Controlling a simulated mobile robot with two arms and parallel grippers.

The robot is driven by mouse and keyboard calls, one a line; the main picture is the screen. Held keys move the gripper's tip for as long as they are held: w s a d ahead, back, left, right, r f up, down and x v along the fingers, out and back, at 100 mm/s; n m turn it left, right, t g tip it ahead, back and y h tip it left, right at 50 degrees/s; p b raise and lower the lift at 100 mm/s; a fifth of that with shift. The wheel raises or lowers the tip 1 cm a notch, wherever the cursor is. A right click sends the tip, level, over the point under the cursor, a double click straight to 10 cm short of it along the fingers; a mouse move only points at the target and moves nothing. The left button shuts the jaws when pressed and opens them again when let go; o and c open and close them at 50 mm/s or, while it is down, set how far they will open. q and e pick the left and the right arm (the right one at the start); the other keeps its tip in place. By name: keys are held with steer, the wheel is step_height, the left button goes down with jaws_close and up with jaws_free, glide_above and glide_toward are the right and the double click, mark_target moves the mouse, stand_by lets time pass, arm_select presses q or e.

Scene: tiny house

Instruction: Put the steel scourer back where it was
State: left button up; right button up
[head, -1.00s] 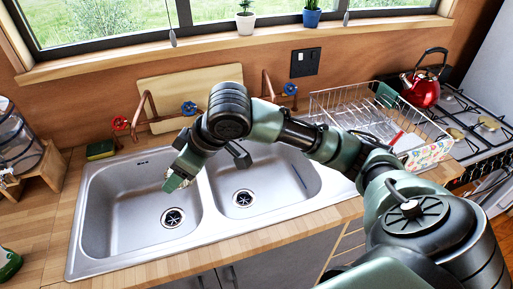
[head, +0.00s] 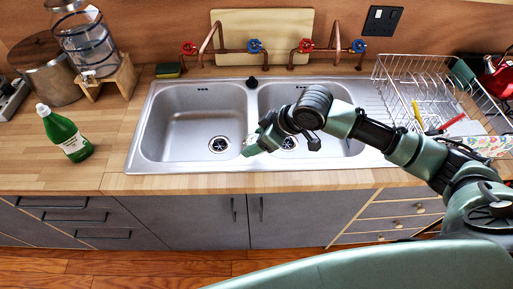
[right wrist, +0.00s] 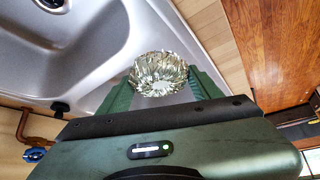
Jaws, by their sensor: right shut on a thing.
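The steel scourer (right wrist: 158,73) is a shiny, silvery tangled ball in the right wrist view. My right gripper (right wrist: 160,88) is shut on it, with a green finger on either side. In the head view my right gripper (head: 252,147) hangs over the double sink (head: 140,150), by the divider between the two basins and towards the front. The scourer is mostly hidden by the fingers there. My left gripper is not in view.
A green bottle (head: 66,135) stands on the counter left of the sink. A sponge (head: 168,70) lies behind the left basin, near copper taps (head: 212,45). A wire dish rack (head: 400,85) stands right. The wooden counter (head: 115,135) between bottle and sink is clear.

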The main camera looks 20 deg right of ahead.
mark_target(256, 157)
steer(key=shift+f, duration=0.35)
step_height(256, 157, down, 3)
steer(key=shift+f+p, duration=0.2)
steer(key=shift+p, duration=0.15)
steer(key=shift+f, duration=0.4)
steer(key=shift+f, duration=0.1)
steer(key=o, duration=1.2)
